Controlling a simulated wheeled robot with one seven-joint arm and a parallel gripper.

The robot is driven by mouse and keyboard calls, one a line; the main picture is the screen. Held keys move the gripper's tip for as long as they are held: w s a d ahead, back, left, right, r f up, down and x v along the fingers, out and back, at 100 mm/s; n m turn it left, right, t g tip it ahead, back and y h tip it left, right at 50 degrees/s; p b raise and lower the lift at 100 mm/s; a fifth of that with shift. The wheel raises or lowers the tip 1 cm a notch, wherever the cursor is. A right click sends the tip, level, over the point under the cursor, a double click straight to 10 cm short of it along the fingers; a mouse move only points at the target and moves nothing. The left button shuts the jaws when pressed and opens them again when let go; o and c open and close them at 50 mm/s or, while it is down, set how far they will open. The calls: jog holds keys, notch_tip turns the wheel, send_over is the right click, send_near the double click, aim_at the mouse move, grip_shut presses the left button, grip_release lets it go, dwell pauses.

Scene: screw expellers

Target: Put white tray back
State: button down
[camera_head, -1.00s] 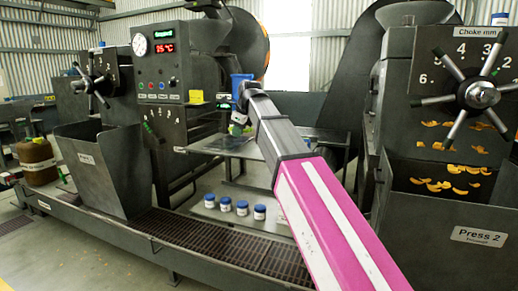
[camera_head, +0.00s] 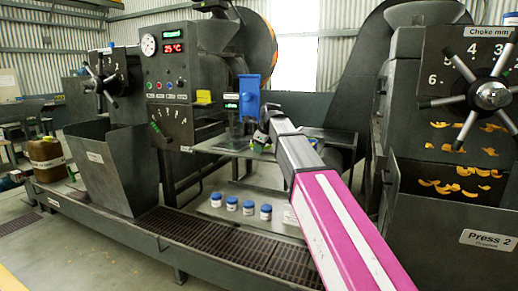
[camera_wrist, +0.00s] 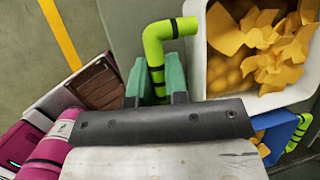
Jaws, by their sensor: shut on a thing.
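The white tray (camera_wrist: 199,70) shows in the wrist view at the upper right, filled with orange-yellow flakes and chunks. A lime-green bent handle (camera_wrist: 157,50) with black bands runs up and then right to the tray's left side. My gripper (camera_wrist: 156,85), with teal fingers, is shut on the lower part of this handle. In the head view my gripper (camera_head: 265,125) is near the shelf below the middle press, mostly hidden by my forearm. The tray cannot be made out there.
A blue box-like part (camera_head: 249,95) stands close beyond my gripper. The press with the control panel (camera_head: 175,70) is to the left; Press 2 (camera_head: 460,190) is to the right. Several blue-lidded jars (camera_head: 231,203) stand on a low shelf. The grated walkway (camera_head: 205,235) is clear.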

jog(key=c, duration=1.1)
grip_release()
jog(key=v, duration=1.2)
